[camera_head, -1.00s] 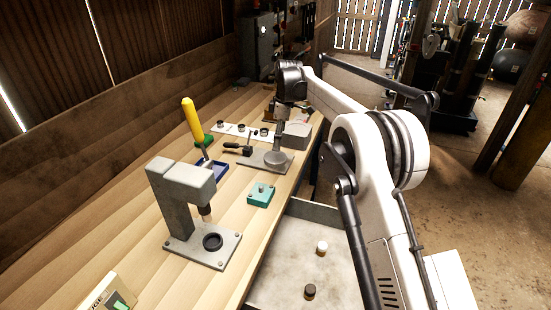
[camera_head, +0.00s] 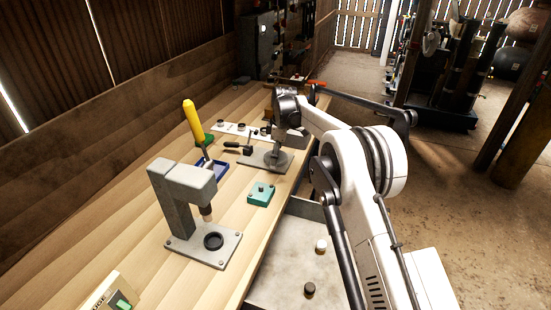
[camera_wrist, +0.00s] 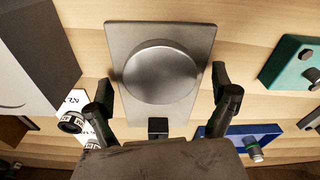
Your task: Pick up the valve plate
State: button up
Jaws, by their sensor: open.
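In the wrist view, my gripper (camera_wrist: 161,82) is open, with one black finger on each side of a round grey disc (camera_wrist: 160,72). The disc sits over a flat grey rectangular base (camera_wrist: 122,37), and nothing is held. The fingers look apart from the disc; their height above it is hard to tell. In the head view, the same base (camera_head: 250,160) stands on the bench below my wrist, with the fingertips not clear. I cannot tell for sure which part is the valve plate. A teal block with knobs (camera_head: 261,193) lies nearer the camera; it also shows in the wrist view (camera_wrist: 296,65).
A blue tray (camera_wrist: 265,130) and a white strip with dark rings (camera_wrist: 75,103) lie close to the fingers. A grey box (camera_wrist: 40,55) stands at the left. A grey press (camera_head: 180,205) stands on the near bench. Bare wood surrounds the teal block.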

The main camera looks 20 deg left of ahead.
jog(key=shift+c, duration=0.5)
jog(key=c, duration=1.4)
jog(key=shift+r, duration=0.1)
jog(key=shift+c, duration=0.2)
